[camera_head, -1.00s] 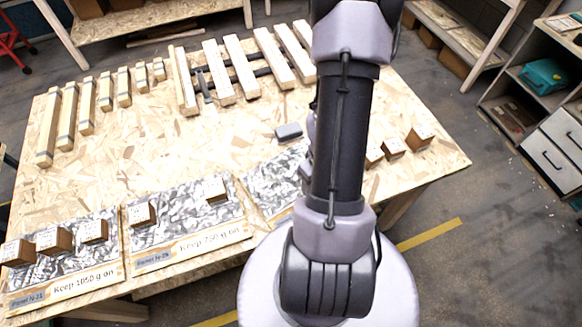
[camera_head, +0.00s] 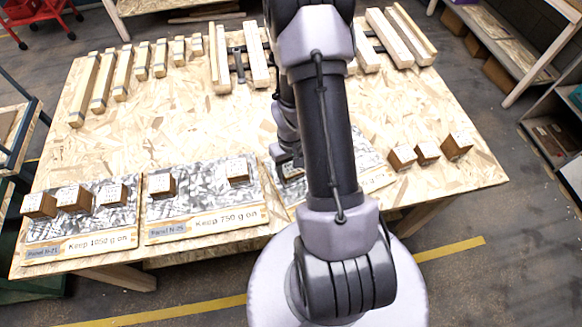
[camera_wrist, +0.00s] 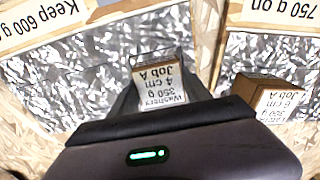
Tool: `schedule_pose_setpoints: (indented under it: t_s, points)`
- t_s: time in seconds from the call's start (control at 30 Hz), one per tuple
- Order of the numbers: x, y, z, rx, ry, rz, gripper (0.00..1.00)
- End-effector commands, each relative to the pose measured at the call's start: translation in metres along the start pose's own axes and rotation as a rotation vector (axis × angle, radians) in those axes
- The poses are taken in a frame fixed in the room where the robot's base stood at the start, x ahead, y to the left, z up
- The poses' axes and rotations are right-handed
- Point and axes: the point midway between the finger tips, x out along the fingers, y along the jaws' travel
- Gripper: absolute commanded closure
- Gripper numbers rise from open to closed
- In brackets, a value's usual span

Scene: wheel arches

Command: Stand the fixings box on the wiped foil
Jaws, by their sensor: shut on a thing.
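My gripper (camera_wrist: 160,85) is shut on a small brown fixings box (camera_wrist: 160,68) with a white label reading "Washers 350 g 4 cm Job A". In the wrist view the box is over a foil panel (camera_wrist: 100,62) whose sign reads "Keep 600 g on" (camera_wrist: 45,20). I cannot tell whether the box touches the foil. In the head view my gripper (camera_head: 287,155) is at the left part of this foil panel (camera_head: 370,170), and my arm hides much of the panel and its sign.
The neighbouring "Keep 750 g on" panel (camera_head: 215,206) bears two boxes, one (camera_head: 237,172) close to my gripper. The "Keep 1050 g on" panel (camera_head: 95,222) bears three boxes. Three more boxes (camera_head: 427,153) stand at the right. Wooden bars (camera_head: 130,70) line the table's back.

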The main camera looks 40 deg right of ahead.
Motion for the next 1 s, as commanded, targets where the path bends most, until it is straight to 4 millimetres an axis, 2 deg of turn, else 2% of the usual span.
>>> schedule_pose_setpoints:
  t_s: [0.1, 0.13, 0.23, 0.57, 0.67, 0.9, 1.0]
  points:
    - [0.004, 0.0, 0.0, 0.0, 0.0, 0.0, 1.0]
    - [0.004, 0.0, 0.0, 0.0, 0.0, 0.0, 0.4]
    - [0.003, 0.0, 0.0, 0.0, 0.0, 0.0, 0.22]
    - [-0.003, 0.0, 0.0, -0.001, 0.0, 0.0, 0.22]
    - [-0.022, 0.001, -0.001, -0.001, 0.003, 0.001, 0.22]
    - [-0.092, 0.001, -0.001, -0.001, 0.003, 0.001, 0.22]
    - [-0.11, 0.0, -0.001, -0.001, 0.002, 0.001, 0.22]
